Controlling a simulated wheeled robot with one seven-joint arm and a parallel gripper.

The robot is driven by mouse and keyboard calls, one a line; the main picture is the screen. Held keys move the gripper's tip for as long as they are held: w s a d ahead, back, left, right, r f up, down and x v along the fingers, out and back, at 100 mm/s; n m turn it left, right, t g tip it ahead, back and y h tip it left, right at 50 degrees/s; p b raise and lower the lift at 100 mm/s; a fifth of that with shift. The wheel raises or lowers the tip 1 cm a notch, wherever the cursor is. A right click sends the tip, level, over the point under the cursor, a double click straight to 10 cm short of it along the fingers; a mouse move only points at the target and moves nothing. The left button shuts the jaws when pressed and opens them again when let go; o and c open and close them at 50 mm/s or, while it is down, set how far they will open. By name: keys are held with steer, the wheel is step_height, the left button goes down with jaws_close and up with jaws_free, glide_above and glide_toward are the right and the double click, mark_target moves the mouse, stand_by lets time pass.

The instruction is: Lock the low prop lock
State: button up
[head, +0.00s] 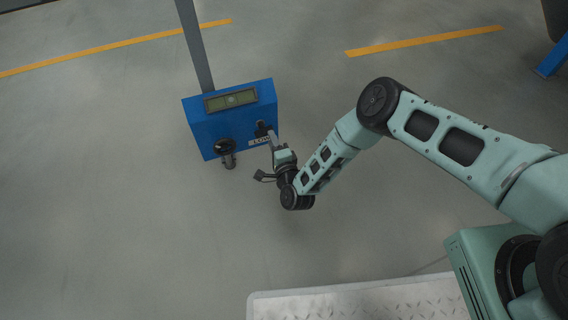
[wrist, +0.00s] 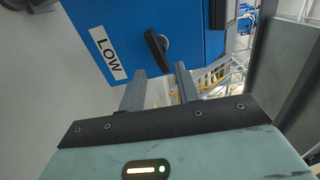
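The low prop lock is a short black lever (wrist: 156,48) on a round grey pivot, on the face of a blue box (wrist: 120,22). A white label reading LOW (wrist: 108,52) is beside it. In the head view the blue box (head: 238,118) stands left of centre, with the black lever (head: 262,129) at its right side, partly hidden by my gripper. My gripper (wrist: 160,80) is open, its two grey fingers apart with nothing between them. The lever is just beyond the fingertips and looks apart from them. My gripper (head: 272,136) also shows in the head view, at the box's front right.
A black round knob (head: 225,146) with a stub below it is on the box's front left. A greenish display panel (head: 231,99) tops the box and a grey post (head: 195,45) rises behind it. The floor around is clear. A metal tread plate (head: 360,301) lies in front.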

steer(key=p+v, duration=0.4)
steer(key=v, duration=0.8)
steer(key=shift+s, duration=0.35)
steer(key=shift+o, duration=0.4)
